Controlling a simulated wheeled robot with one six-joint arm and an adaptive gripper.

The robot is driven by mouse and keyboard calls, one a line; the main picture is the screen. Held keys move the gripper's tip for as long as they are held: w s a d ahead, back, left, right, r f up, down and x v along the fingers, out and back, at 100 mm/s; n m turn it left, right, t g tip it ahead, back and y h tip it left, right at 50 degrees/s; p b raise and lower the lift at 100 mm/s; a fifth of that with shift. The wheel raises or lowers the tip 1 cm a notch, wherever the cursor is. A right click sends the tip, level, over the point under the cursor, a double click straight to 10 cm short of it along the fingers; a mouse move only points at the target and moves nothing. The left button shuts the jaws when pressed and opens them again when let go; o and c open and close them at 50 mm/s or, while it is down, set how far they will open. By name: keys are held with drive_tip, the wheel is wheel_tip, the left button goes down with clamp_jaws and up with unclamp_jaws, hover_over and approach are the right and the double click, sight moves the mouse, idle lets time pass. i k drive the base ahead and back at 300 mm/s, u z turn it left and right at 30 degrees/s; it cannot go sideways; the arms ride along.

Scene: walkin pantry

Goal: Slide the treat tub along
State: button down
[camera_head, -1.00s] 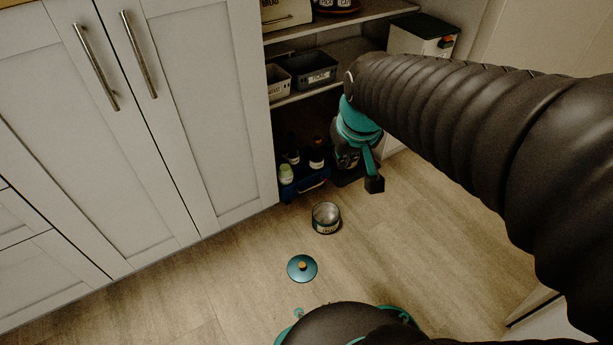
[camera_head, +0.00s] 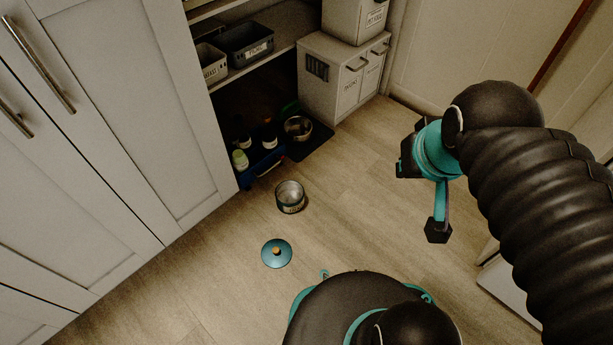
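A small round open tub (camera_head: 290,196) with a pale label, probably the treat tub, stands upright on the wood floor in front of the low shelf. Its inside looks empty, and the label is too small to read surely. A round teal lid (camera_head: 277,253) with a wooden knob lies flat on the floor, apart from the tub and nearer to me. My gripper (camera_head: 420,199) is to the right of the tub, well apart from it and above bare floor. Its fingers are spread and nothing shows between them.
A blue crate (camera_head: 262,168) of bottles and a metal bowl (camera_head: 298,128) on a dark mat (camera_head: 312,144) are behind the tub. A white cabinet (camera_head: 338,85) stands at the back. White cupboard doors (camera_head: 110,120) line the left. The floor right of the tub is clear.

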sight(289, 194)
drive_tip(key=z, duration=0.1)
drive_tip(key=i, duration=0.35)
drive_tip(key=u, duration=1)
